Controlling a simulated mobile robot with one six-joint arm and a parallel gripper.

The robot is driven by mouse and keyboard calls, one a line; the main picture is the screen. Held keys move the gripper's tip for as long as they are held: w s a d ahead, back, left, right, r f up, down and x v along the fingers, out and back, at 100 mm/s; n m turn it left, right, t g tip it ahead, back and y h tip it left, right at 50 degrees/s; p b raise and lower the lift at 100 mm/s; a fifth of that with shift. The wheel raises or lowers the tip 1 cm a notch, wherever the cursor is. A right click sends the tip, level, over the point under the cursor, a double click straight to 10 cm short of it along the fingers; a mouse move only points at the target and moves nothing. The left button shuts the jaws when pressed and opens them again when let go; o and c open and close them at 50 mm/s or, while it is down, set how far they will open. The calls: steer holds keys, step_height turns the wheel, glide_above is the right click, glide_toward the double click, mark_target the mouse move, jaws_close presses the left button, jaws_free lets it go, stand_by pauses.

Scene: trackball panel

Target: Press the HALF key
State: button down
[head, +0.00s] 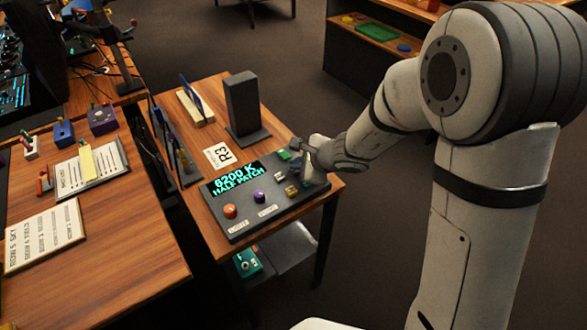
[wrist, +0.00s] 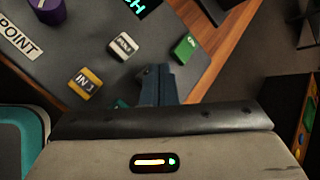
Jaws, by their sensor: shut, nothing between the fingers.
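The dark control panel (head: 258,205) lies on the small wooden table. In the wrist view, a white key (wrist: 121,46) has a small dark label that looks like HALF, though it is blurred. A yellow key (wrist: 86,82) sits below left of it and a green key (wrist: 185,47) to its right. My gripper (wrist: 156,72) is shut and empty, its tips over the panel, right of and below the white key in the picture. I see no contact with any key; the height is hard to tell. A teal key (wrist: 120,103) is partly hidden beside the fingers.
The panel's lit display (head: 237,178) reads 8200 K HALF PATCH. The table edge is close on the right.

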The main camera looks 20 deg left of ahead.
mark_target(298, 172)
stand_by(0.4)
steer(key=shift+r+p, duration=0.55)
steer(key=shift+r, duration=0.25)
step_height(298, 172, up, 5)
steer(key=p, duration=0.3)
steer(key=shift+p, duration=0.4)
stand_by(0.3)
